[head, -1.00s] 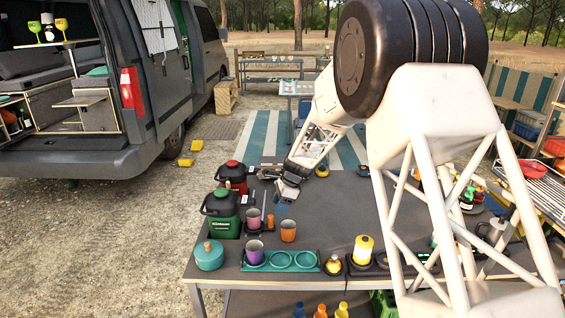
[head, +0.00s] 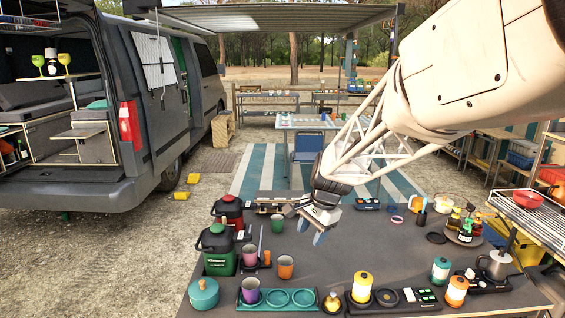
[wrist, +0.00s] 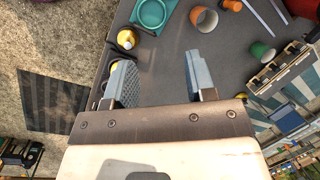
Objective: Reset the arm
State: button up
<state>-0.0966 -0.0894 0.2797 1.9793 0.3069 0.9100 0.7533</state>
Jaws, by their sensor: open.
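My gripper (head: 322,228) hangs above the middle of the dark grey table (head: 385,256) in the head view, with its fingers pointing down. In the wrist view my gripper (wrist: 158,82) has its two blue-grey fingers well apart, with only bare tabletop showing between them. It holds nothing. My white arm reaches in from the upper right of the head view and hides part of the shelves behind.
Left on the table are an orange cup (head: 285,267), a purple cup (head: 250,290), a teal tray (head: 284,307), a green canister (head: 217,250) and a red canister (head: 229,212). A moka pot (head: 496,264) and yellow lantern (head: 362,286) stand right. The table's middle is clear.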

jog(key=s+d+r+n+h, duration=0.1)
jog(key=s+d+n, duration=0.2)
jog(key=s, duration=0.8)
jog(key=s+d+r+n+t+h, duration=0.1)
jog(key=s+d+n, duration=0.2)
jog(key=s, duration=0.8)
jog(key=s+d+r+n+t+h, duration=0.1)
jog(key=s+d+r+n, duration=0.1)
jog(key=s, duration=0.9)
jog(key=d+n, duration=0.1)
jog(key=d, duration=0.1)
jog(key=shift+s+d, duration=0.35)
jog(key=shift+d, duration=0.05)
